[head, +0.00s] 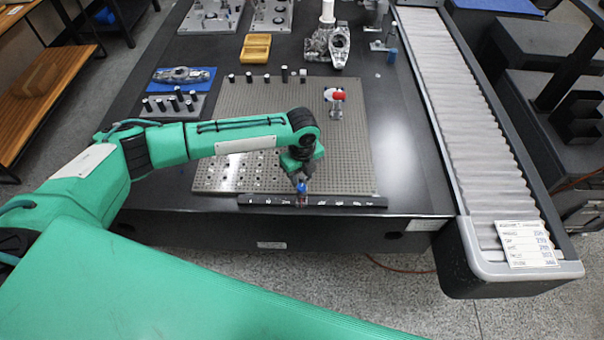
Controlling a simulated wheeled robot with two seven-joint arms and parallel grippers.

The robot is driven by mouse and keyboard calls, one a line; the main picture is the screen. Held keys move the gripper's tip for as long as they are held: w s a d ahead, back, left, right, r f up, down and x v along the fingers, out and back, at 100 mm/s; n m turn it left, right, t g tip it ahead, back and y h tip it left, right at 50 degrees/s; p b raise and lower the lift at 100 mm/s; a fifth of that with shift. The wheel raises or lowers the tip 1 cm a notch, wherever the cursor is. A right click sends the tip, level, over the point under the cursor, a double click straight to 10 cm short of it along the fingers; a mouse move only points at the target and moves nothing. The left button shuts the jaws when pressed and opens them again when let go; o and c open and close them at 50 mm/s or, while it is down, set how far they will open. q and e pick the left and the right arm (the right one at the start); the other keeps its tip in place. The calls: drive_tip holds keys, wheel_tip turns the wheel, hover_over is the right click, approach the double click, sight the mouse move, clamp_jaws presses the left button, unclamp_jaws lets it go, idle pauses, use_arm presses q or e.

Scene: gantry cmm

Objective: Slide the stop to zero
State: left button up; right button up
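A dark scale rail (345,201) with small white marks lies along the front edge of the perforated plate. The stop (301,188), a small piece with a blue top and a reddish lower part, sits near the middle of the rail. My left gripper (300,179) points down right at the stop, its dark fingers at the blue top. The fingers are too small to tell whether they grip it or only stand around it. The scale's marks are too small to read surely. My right gripper is not in view.
The grey perforated plate (300,110) carries a red-topped fixture (336,98) and a row of black pins at the back. A blue tray (185,78) and a yellow tray (256,47) lie beyond. A bellows-covered guide (470,120) borders the right side.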

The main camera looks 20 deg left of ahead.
use_arm(q)
clamp_jaws()
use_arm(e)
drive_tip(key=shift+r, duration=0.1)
use_arm(q)
drive_tip(key=a+p, duration=0.1)
drive_tip(key=s+a, duration=0.1)
drive_tip(key=a, duration=0.1)
drive_tip(key=a+p, duration=0.1)
drive_tip(key=a, duration=0.1)
drive_tip(key=shift+s+r+p, duration=0.25)
drive_tip(key=shift+r+p, duration=0.05)
drive_tip(key=shift+p, duration=0.05)
drive_tip(key=a+p, duration=0.1)
drive_tip(key=a, duration=0.2)
drive_tip(key=s+a, duration=0.1)
drive_tip(key=a, duration=0.1)
drive_tip(key=s+a+p, duration=0.1)
drive_tip(key=a, duration=0.2)
drive_tip(key=shift+s+a+f+p, duration=0.2)
drive_tip(key=shift+a+p, duration=0.15)
drive_tip(key=shift+a, duration=0.2)
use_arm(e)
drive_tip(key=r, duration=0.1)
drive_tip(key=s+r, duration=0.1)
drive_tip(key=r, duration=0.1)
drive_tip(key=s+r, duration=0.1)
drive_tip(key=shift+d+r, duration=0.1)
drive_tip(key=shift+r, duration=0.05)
